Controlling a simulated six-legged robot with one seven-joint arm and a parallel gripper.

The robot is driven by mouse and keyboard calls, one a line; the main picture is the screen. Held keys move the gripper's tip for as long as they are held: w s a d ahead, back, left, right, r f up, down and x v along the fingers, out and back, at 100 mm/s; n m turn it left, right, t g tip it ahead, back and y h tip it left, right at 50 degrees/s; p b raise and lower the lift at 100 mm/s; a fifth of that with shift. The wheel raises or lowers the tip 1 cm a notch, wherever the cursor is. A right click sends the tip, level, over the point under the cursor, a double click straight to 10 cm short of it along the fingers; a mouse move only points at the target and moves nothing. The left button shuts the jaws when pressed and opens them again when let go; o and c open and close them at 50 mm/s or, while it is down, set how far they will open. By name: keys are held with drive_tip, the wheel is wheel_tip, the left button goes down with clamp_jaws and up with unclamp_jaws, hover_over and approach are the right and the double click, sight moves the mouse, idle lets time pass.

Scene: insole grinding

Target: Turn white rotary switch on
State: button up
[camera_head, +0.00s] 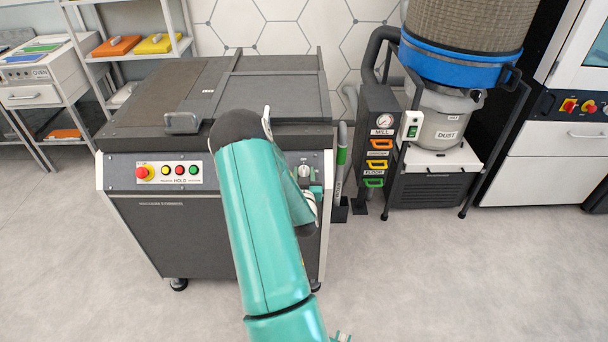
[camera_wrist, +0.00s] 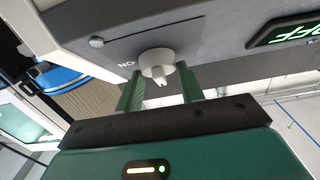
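The white rotary switch (camera_wrist: 156,62) sits on the grey front panel in the wrist view, with an ON label beside it, seen upside down. In the head view the white rotary switch (camera_head: 304,170) is at the right end of the dark machine's front panel. My gripper (camera_wrist: 160,82) is open, with one green finger on each side of the knob and visible gaps. The knob's narrow grip points between the fingers; contact is not visible. In the head view my arm hides most of my gripper (camera_head: 316,189).
A green-lit display (camera_wrist: 288,31) reading OFF, seen upside down, is near the switch. The machine's front panel also carries a red stop button (camera_head: 144,172) and several small buttons. The front floor is clear.

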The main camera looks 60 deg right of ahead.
drive_tip(key=shift+o, duration=0.2)
drive_tip(key=shift+m, duration=0.5)
drive_tip(key=m+g, duration=0.4)
drive_tip(key=m, duration=0.1)
drive_tip(key=shift+w+a+h, duration=0.15)
drive_tip(key=shift+w+h, duration=0.05)
drive_tip(key=shift+h, duration=0.2)
drive_tip(key=m+g, duration=0.2)
drive_tip(key=m, duration=0.1)
drive_tip(key=m+g, duration=0.2)
drive_tip(key=m, duration=0.1)
drive_tip(key=shift+w+y, duration=0.2)
drive_tip(key=shift+y, duration=0.2)
drive_tip(key=m+g+y, duration=0.1)
drive_tip(key=m, duration=0.1)
drive_tip(key=m+g+y, duration=0.1)
drive_tip(key=m+g, duration=0.1)
drive_tip(key=m, duration=0.1)
drive_tip(key=shift+w+r, duration=0.15)
drive_tip(key=m+g+y, duration=0.1)
drive_tip(key=m+y, duration=0.2)
drive_tip(key=m, duration=0.1)
drive_tip(key=shift+r, duration=0.1)
drive_tip(key=shift+m, duration=0.3)
drive_tip(key=o, duration=1)
drive_tip(key=shift+g, duration=0.3)
drive_tip(key=shift+c, duration=0.2)
drive_tip(key=shift+r, duration=0.1)
drive_tip(key=v, duration=1.3)
drive_tip(key=shift+r, duration=0.3)
